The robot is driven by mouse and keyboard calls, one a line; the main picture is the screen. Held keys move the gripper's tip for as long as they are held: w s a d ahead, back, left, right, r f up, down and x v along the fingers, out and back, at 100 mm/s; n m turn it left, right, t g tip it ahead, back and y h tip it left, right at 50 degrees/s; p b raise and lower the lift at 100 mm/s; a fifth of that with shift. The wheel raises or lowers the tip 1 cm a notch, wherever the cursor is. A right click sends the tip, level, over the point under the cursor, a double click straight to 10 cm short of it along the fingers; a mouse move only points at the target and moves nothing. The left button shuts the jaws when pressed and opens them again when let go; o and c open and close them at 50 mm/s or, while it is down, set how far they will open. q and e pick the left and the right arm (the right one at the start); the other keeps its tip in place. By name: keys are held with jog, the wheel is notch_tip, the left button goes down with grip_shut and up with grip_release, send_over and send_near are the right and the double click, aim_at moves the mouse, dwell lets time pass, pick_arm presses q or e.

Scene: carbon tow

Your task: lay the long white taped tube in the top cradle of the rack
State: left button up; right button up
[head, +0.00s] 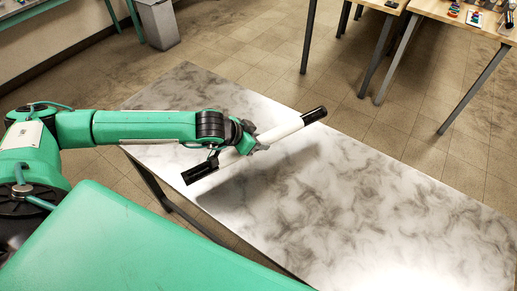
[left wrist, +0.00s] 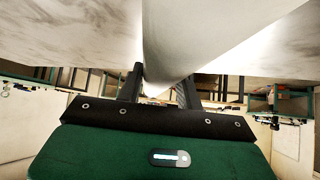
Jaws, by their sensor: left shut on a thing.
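The long white tube (head: 281,132) has black ends and is held above the marble table, tilted up toward the right in the head view. My left gripper (head: 254,140) is shut on it near its middle. In the left wrist view the tube (left wrist: 190,35) runs between the two dark fingers (left wrist: 162,90) and fills the upper middle. A shadow lies on the table below the tube, so it appears raised off the surface. The rack and its top cradle are not in view. My right gripper is not in view.
The marble-topped table (head: 390,215) is bare apart from the shadow, with free room to the right and front. Wooden tables (head: 470,15) with small items stand at the back right. A grey bin (head: 158,24) stands on the tiled floor at the back left.

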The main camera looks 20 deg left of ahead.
aim_at(258, 158)
pick_arm(q)
jog(key=shift+f, duration=0.6)
notch_tip(258, 158, down, 3)
jog(key=shift+f+p, duration=0.15)
jog(key=shift+p, duration=0.15)
jog(key=shift+f, duration=0.45)
jog(key=o, duration=1.3)
jog(key=shift+c, duration=0.2)
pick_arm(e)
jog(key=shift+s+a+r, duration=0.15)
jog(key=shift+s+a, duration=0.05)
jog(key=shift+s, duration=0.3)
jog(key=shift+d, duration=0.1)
